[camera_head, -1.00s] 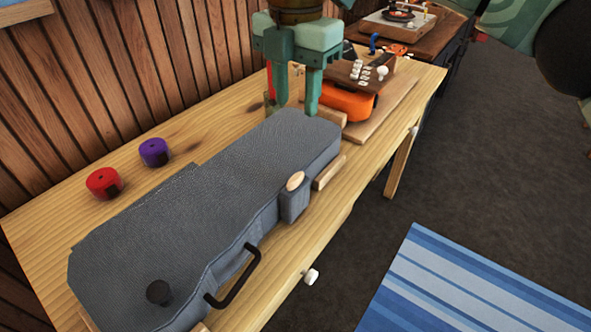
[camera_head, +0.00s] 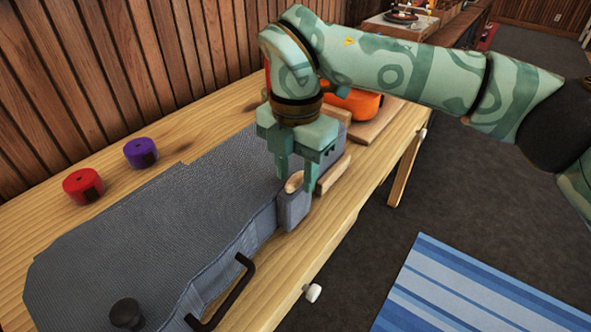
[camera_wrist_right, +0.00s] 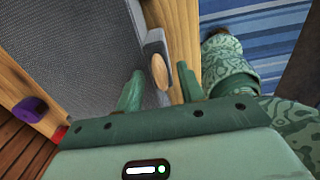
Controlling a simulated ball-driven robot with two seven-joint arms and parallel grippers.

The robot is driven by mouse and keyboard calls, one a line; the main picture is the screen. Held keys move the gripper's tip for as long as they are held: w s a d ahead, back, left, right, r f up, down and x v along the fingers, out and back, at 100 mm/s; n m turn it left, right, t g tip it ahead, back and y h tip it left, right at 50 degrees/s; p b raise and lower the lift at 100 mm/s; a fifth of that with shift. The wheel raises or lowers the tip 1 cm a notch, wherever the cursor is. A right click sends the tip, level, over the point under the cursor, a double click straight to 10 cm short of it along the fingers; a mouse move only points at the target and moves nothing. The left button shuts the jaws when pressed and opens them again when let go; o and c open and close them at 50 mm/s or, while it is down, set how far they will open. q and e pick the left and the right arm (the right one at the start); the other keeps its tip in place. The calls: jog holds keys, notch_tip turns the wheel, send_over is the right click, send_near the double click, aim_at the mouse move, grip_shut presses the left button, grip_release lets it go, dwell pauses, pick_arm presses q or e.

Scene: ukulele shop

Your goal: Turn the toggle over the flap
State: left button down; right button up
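The pale wooden oval toggle (camera_head: 293,182) sits at the top of the grey flap (camera_head: 291,211) on the front side of the grey case (camera_head: 150,230). The case lid is down. My right gripper (camera_head: 297,186) is over the toggle, pointing down, and partly covers it in the head view. In the right wrist view the gripper (camera_wrist_right: 160,76) is open, and the toggle (camera_wrist_right: 160,72) shows between its fingertips with a gap on each side. The toggle's long axis runs roughly along the flap (camera_wrist_right: 153,46). My left gripper is not in view.
The case lies on a wooden workbench (camera_head: 350,205). An orange ukulele body (camera_head: 354,102) lies beyond my gripper.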

grip_shut()
jog(key=shift+r, duration=0.1)
